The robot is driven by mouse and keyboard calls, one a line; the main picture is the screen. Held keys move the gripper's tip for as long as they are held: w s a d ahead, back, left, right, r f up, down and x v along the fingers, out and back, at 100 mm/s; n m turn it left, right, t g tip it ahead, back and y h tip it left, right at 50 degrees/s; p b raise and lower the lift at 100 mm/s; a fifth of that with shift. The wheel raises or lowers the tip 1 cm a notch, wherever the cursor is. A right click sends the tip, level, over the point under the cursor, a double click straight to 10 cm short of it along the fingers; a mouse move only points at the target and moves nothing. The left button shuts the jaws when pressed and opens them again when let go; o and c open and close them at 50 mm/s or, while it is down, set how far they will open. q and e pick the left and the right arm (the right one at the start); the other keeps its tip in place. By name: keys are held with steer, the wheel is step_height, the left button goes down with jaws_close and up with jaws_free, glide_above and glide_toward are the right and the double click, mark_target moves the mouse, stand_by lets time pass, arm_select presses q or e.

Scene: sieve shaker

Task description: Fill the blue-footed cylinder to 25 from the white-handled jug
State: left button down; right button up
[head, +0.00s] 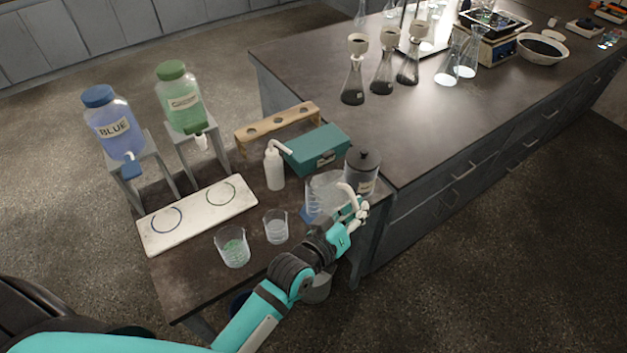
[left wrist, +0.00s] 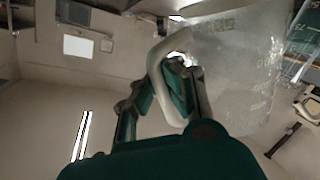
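The clear jug (head: 325,186) is near the right end of the low bench, in front of the black-lidded jar. Its white handle (head: 349,194) faces my left gripper (head: 353,211). In the left wrist view the white handle (left wrist: 157,78) runs between the fingers of my left gripper (left wrist: 168,92), which look closed on it. The jug wall (left wrist: 235,65) fills the upper right there. A blue foot (head: 307,215) shows beside the jug's base; the cylinder above it is hard to make out against the jug. I cannot tell the jug's level. My right gripper is not in view.
Two small beakers (head: 276,227) (head: 232,247) stand at the front. A white wash bottle (head: 274,169), teal box (head: 318,148), wooden rack (head: 277,122) and lidded jar (head: 362,172) stand behind. A white board (head: 198,213) and blue and green dispensers (head: 113,122) (head: 180,96) are left.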

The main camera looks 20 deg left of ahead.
arm_select(q)
steer(key=shift+w+a+r, duration=0.1)
steer(key=shift+r, duration=0.25)
steer(key=shift+w+a+r+n+p, duration=0.1)
steer(key=shift+a+r+n+p, duration=0.1)
steer(key=shift+r+n+p, duration=0.2)
stand_by(0.8)
steer(key=shift+w+a+r+n, duration=0.1)
steer(key=shift+a+r+n, duration=0.05)
steer(key=shift+r+n, duration=0.2)
stand_by(1.7)
steer(key=shift+r, duration=0.2)
stand_by(1.2)
